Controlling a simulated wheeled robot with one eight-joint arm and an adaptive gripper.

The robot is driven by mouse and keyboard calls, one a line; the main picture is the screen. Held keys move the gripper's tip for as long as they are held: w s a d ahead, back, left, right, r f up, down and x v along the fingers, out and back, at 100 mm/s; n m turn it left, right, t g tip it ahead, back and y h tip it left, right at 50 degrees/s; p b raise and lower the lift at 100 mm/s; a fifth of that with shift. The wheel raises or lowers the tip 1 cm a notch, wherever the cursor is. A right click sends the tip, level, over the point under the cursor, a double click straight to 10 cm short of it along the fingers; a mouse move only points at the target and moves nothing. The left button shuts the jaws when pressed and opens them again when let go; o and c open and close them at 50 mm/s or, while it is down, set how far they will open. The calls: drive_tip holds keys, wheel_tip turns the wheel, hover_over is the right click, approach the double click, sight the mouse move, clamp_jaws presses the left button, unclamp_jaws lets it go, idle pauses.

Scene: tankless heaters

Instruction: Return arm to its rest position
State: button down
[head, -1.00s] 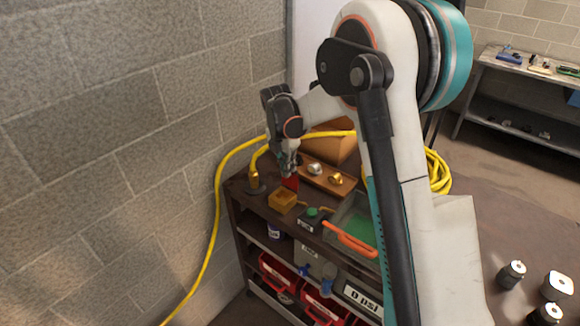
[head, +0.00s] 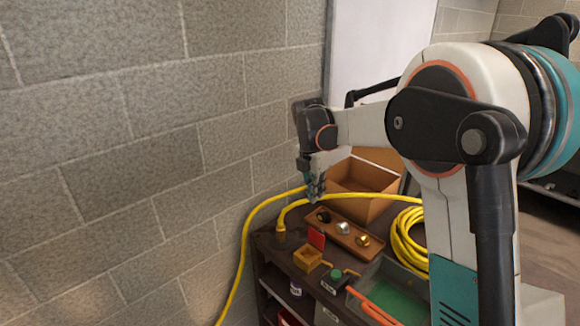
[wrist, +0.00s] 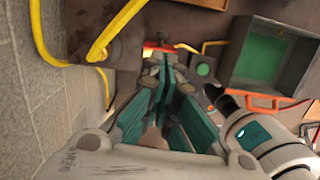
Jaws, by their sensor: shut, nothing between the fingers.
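My gripper (head: 316,190) is shut and empty. In the head view it hangs fingers-down at the end of my raised arm, above the back left part of the dark workbench (head: 268,262). It is close to the grey block wall and in front of the yellow hose. In the wrist view my gripper (wrist: 160,88) points down toward the bench top, with the teal finger links in the middle of the picture. No object is held.
A wooden tray (head: 345,235) holds several small fittings. Nearby are an open cardboard box (head: 360,180), a small wooden box (head: 307,258), a green-bottomed bin (head: 395,300) and a coiled yellow hose (head: 405,240). The block wall (head: 130,150) borders the left side.

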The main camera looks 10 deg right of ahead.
drive_tip(key=s+d+r+m+t+b, duration=0.1)
drive_tip(key=s+r+m+t+b, duration=0.15)
drive_tip(key=s+m, duration=0.5)
drive_tip(key=s+d+r+m+t+b, duration=0.1)
drive_tip(key=s+m+b, duration=0.25)
drive_tip(key=s, duration=0.65)
drive_tip(key=s+f+m+t+b, duration=0.1)
drive_tip(key=s+f+m+b, duration=0.1)
drive_tip(key=s+f+m, duration=0.2)
drive_tip(key=s+f+m+t+y+b, duration=0.1)
drive_tip(key=s+f+m+t+b, duration=0.1)
drive_tip(key=s+f+m, duration=0.3)
drive_tip(key=s+m, duration=0.4)
drive_tip(key=s, duration=0.3)
drive_tip(key=shift+s, duration=0.2)
